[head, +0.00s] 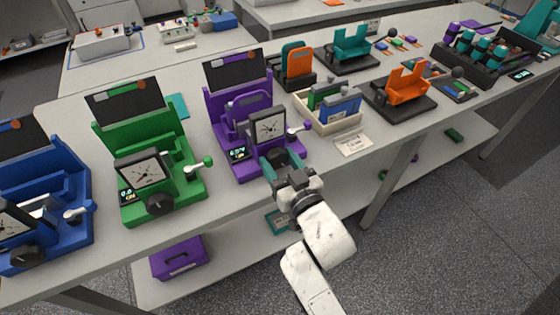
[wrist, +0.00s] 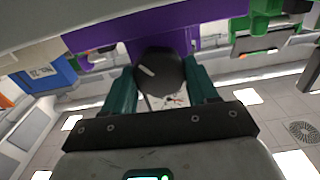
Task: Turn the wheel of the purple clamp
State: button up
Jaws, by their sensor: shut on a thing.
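The purple clamp (head: 236,112) stands near the table's front edge in the head view, with a dial gauge and a small lit display on its front. Its dark round wheel (wrist: 159,72) with a light mark shows in the wrist view, between my two teal fingers. My gripper (head: 278,163) is at the front of the purple clamp, shut on the wheel. In the head view, my fingers partly hide the wheel. The purple clamp also shows in the wrist view (wrist: 207,32) as a purple body behind the wheel.
A green clamp (head: 140,140) and a blue clamp (head: 40,195) stand to the left. A tray (head: 346,124) with blue and green pieces and a white card (head: 353,142) lie to the right. An orange holder (head: 402,85) is further right. A purple box (head: 179,257) sits on the lower shelf.

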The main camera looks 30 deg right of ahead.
jog(key=shift+n+b, duration=0.3)
jog(key=shift+n, duration=0.3)
jog(key=o, duration=1.1)
jog(key=shift+c, duration=0.2)
jog(key=shift+s+a, duration=0.1)
jog(key=shift+s, duration=0.4)
jog(key=s, duration=1)
jog(key=shift+b, duration=0.4)
jog(key=shift+w, duration=0.1)
